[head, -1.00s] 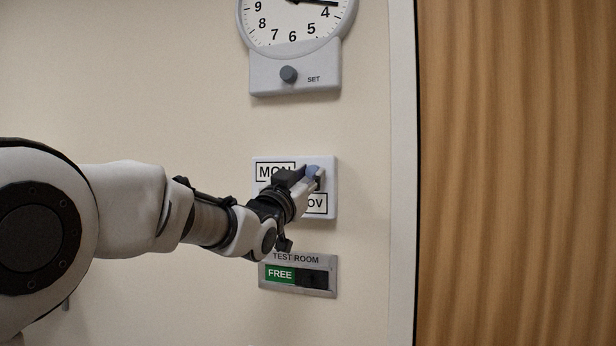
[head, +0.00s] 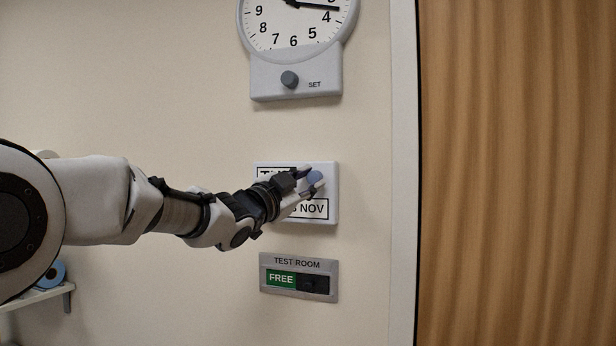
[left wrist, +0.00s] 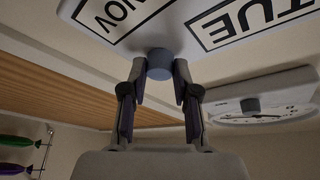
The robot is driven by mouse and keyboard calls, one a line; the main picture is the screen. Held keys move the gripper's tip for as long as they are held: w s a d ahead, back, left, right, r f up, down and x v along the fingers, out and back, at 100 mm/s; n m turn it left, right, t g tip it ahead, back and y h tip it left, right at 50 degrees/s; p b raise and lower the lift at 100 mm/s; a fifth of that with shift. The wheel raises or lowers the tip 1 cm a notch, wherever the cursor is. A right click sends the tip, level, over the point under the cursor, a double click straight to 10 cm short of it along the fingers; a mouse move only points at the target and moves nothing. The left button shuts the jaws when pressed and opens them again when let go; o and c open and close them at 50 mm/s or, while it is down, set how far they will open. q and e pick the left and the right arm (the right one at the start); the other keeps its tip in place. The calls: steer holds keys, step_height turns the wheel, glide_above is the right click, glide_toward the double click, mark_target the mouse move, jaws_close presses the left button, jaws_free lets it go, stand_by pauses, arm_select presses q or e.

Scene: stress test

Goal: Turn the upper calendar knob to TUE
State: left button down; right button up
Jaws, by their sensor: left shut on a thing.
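The white calendar plate (head: 328,208) is on the wall below the clock. Its upper window (left wrist: 262,20) reads TUE in the left wrist view; in the head view my gripper covers most of it. The lower window (head: 314,209) ends in NOV. The blue-grey upper knob (head: 315,177) is at the plate's upper right. My left gripper (head: 308,184) is shut on this knob; in the left wrist view the knob (left wrist: 160,62) sits between the two fingertips. Any lower knob is not visible. My right gripper is not in view.
The wall clock (head: 293,45) with its SET knob (head: 289,80) is above the calendar. The TEST ROOM sign (head: 298,263), showing FREE, is below. A wooden door (head: 515,170) is at right. A small shelf (head: 40,296) with a blue roll is at lower left.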

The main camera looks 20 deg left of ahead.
arm_select(q)
steer(key=shift+r+m+g+h+p, duration=0.1)
steer(key=shift+m+g+h+p, duration=0.25)
steer(key=shift+m, duration=0.55)
steer(key=c, duration=0.9)
jaws_free()
steer(key=shift+w, duration=0.15)
steer(key=shift+o, duration=0.2)
